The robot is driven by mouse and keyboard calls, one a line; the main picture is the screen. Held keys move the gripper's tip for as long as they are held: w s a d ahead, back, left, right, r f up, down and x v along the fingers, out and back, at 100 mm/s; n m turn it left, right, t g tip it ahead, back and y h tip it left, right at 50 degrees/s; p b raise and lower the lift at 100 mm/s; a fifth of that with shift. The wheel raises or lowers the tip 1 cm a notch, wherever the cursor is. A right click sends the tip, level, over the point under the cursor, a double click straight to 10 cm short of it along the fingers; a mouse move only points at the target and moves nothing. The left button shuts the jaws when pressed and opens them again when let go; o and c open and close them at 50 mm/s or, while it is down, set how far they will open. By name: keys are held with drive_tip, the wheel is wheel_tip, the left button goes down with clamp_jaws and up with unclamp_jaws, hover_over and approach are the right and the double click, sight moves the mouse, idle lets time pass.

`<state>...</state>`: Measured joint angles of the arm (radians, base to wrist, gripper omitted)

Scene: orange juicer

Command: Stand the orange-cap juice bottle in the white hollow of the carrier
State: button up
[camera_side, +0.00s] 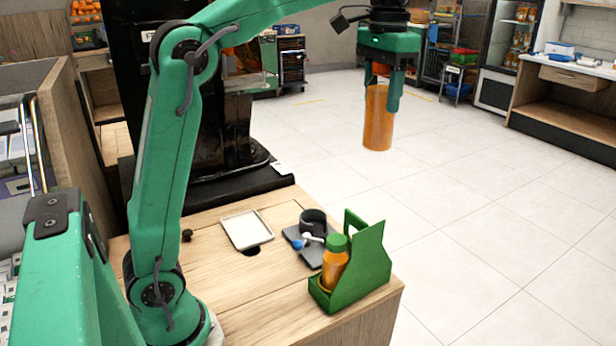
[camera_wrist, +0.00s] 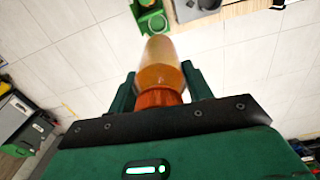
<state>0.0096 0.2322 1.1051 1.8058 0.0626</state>
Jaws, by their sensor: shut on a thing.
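The orange-cap juice bottle (camera_side: 377,118) hangs upright in my gripper (camera_side: 387,85), held near its cap. It is high in the air, behind and above the carrier in the side view. In the wrist view the bottle (camera_wrist: 158,62) sits between the fingers of my gripper (camera_wrist: 160,88). The green carrier (camera_side: 365,262) stands at the table's right corner. A green-cap juice bottle (camera_side: 334,262) stands in its left part. The carrier also shows in the wrist view (camera_wrist: 142,6).
A white tray (camera_side: 247,229) lies on the wooden table (camera_side: 250,300). Beside the carrier is a dark grey plate (camera_side: 297,238) with a black cup (camera_side: 313,221) and small blue and white items. The carrier's tall handle stands up. The air around the held bottle is clear.

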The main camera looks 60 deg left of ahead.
sight(384, 120)
drive_tip(key=shift+w+d, duration=0.15)
drive_tip(key=shift+d, duration=0.3)
drive_tip(key=shift+f, duration=2.5)
wheel_tip(384, 120, down, 28)
drive_tip(key=shift+f, duration=0.15)
drive_tip(key=o, duration=1.2)
